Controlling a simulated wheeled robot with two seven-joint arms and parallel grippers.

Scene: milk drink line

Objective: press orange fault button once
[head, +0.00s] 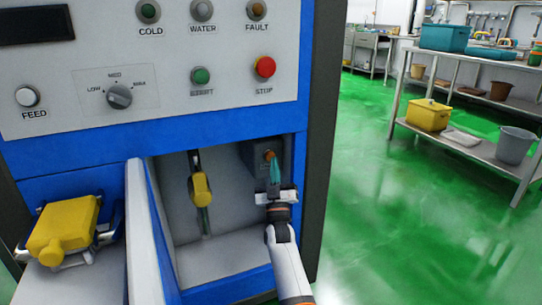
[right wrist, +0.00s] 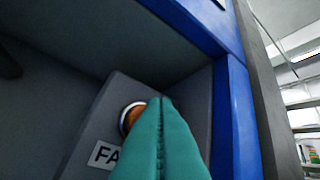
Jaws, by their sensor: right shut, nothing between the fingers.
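An orange button (head: 268,156) with a metal ring sits on a grey box inside the machine's lower recess, at its right side. In the right wrist view the orange button (right wrist: 133,116) shows partly behind my fingers, above a label reading "FA", the rest of which is hidden. My right gripper (head: 275,165), with teal fingers, is shut and empty, its tips at or just in front of the button. I cannot tell whether they touch it. The upper panel also has an orange-brown lamp or button (head: 256,10) labelled FAULT. My left gripper is not in view.
The panel holds a red STOP button (head: 265,67), green buttons and a MED knob (head: 119,96). A yellow handle (head: 201,189) hangs in the recess, left of my gripper. A yellow block (head: 62,232) stands at the left. The recess's blue right edge (right wrist: 232,100) is close to my fingers.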

